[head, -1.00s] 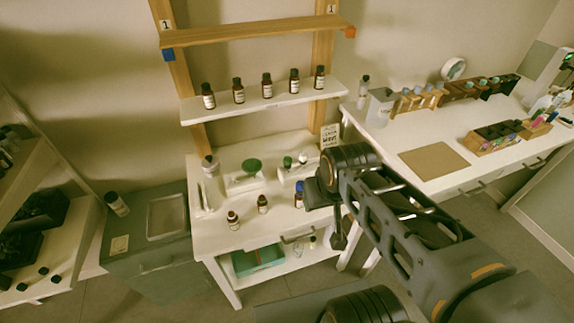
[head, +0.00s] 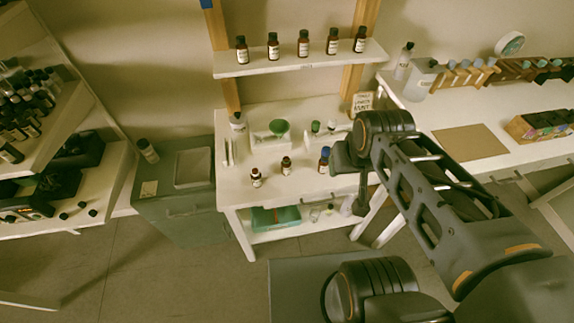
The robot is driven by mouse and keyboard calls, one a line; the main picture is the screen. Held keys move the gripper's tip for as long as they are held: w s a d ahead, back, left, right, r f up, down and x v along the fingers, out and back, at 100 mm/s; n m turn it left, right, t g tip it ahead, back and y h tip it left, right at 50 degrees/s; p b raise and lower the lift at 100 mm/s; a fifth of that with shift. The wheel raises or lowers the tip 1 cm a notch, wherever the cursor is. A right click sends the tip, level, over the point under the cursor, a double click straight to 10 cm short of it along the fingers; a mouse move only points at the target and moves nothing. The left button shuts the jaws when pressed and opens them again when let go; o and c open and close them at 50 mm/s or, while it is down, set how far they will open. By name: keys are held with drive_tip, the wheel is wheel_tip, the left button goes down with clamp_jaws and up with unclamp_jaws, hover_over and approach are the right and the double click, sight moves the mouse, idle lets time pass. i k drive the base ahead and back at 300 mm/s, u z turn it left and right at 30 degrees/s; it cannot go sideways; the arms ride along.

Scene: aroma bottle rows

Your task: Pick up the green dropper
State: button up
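A small green-topped item (head: 316,127), which looks like the green dropper, is on a white holder at the back of the small white table. It is too small to make out fully. A clear glass piece (head: 332,125) is beside it. My gripper (head: 345,161) is a dark shape at the end of my arm, at the table's right side. It is in front of and to the right of the green-topped item, apart from it in the picture. Its fingers are not clear, and I cannot tell whether it holds anything.
A green dish-like piece (head: 279,127) is left of the dropper. Two brown bottles (head: 286,165) and a blue-capped bottle (head: 324,160) are toward the table's front. Several brown bottles line the white shelf (head: 345,60) above. A grey cabinet (head: 150,200) stands left; open floor lies in front.

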sight(316, 124)
drive_tip(key=z, duration=0.45)
drive_tip(key=k, duration=1.05)
drive_tip(key=u, duration=0.55)
drive_tip(key=i, duration=1.5)
drive_tip(key=z, duration=0.5)
